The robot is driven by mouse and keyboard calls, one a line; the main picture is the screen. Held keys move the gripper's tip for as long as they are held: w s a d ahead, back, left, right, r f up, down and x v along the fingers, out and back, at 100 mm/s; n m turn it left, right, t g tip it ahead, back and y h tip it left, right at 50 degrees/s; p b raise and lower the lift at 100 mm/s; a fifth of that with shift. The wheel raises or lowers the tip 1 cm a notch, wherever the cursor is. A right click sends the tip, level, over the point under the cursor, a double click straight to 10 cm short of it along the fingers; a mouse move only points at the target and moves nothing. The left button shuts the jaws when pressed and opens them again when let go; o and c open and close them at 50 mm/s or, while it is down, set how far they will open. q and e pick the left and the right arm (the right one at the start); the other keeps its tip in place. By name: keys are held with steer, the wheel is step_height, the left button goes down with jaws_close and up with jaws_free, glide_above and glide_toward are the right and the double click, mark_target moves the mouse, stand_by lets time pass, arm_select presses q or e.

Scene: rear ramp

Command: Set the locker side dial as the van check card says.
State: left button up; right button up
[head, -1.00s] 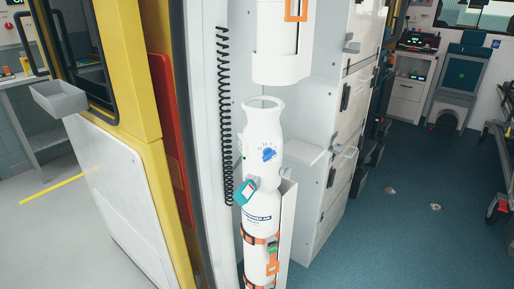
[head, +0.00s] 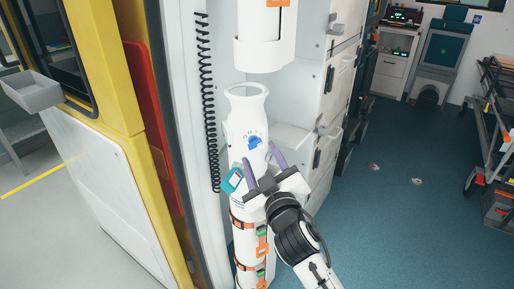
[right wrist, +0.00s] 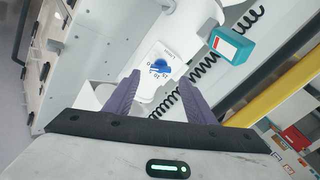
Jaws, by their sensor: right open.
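A blue dial (head: 255,142) sits on the upper part of a white oxygen-type cylinder (head: 247,105), with small dark marks around it that are too small to read surely. It also shows in the right wrist view (right wrist: 161,66) on a white face, between the fingertips in the picture. My right gripper (head: 262,158) is open, its two purple fingers pointing at the dial; I see no contact. A teal tag (head: 232,181) with a white and red face hangs beside the cylinder, left of the gripper. No check card can be made out for sure. My left gripper is out of view.
Orange-buckled straps (head: 243,217) hold the cylinder low down. A second white cylinder holder (head: 264,55) hangs above. A black coiled cord (head: 206,110) runs at the left. White lockers (head: 338,80) stand behind right.

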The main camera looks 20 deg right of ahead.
mark_target(255, 145)
steer(key=w, duration=0.3)
steer(key=shift+w+d, duration=0.15)
steer(key=shift+w, duration=0.45)
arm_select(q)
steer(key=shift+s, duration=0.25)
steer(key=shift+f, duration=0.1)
arm_select(e)
steer(key=c, duration=1)
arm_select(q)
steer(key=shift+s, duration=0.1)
arm_select(e)
steer(key=shift+c, duration=0.2)
